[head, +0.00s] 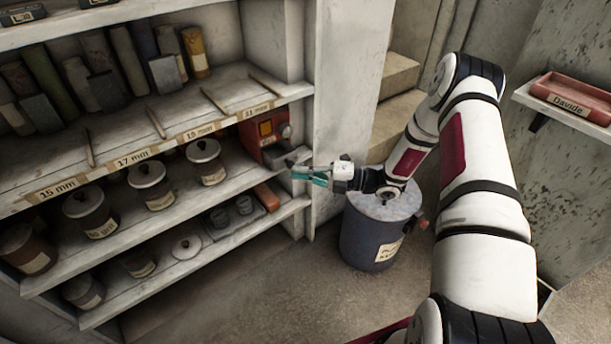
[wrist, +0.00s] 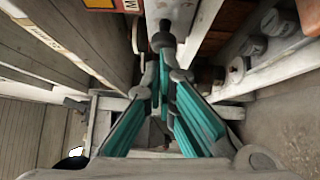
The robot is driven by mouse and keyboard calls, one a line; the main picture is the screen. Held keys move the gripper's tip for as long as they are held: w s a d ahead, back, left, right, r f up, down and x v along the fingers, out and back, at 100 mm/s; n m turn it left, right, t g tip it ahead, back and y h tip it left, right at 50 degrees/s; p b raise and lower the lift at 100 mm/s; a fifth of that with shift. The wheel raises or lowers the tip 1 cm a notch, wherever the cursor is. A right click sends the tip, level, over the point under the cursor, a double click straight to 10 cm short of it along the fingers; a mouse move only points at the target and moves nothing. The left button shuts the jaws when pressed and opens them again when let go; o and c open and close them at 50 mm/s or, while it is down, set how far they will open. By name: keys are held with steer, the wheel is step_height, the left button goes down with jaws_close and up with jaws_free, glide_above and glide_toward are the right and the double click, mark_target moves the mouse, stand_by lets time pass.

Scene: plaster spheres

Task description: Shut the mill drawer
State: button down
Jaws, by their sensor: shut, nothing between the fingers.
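The mill (head: 262,132) is a red box with an orange-yellow panel, standing at the right end of the middle shelf. Its red and yellow edge shows at the top of the wrist view (wrist: 100,4). A small dark knob (wrist: 163,38) lies just ahead of my fingertips; it looks like the mill drawer's knob. My gripper (head: 300,173) has teal fingers, points left at the mill's lower front, and is shut and empty. In the wrist view my gripper (wrist: 170,72) is close to the knob; I cannot tell whether they touch.
Lidded jars (head: 203,160) stand left of the mill on the same shelf. The lower shelf holds small dark pots (head: 232,212). A blue-grey drum (head: 375,235) stands on the floor below my wrist. A wall shelf with a red tray (head: 575,98) is at right.

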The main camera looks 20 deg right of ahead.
mark_target(288, 159)
steer(key=w, duration=0.1)
steer(key=w+a, duration=0.1)
steer(key=w, duration=0.3)
steer(key=shift+a+b, duration=0.3)
steer(key=shift+w+a, duration=0.1)
steer(key=shift+w, duration=0.3)
steer(key=shift+r, duration=0.1)
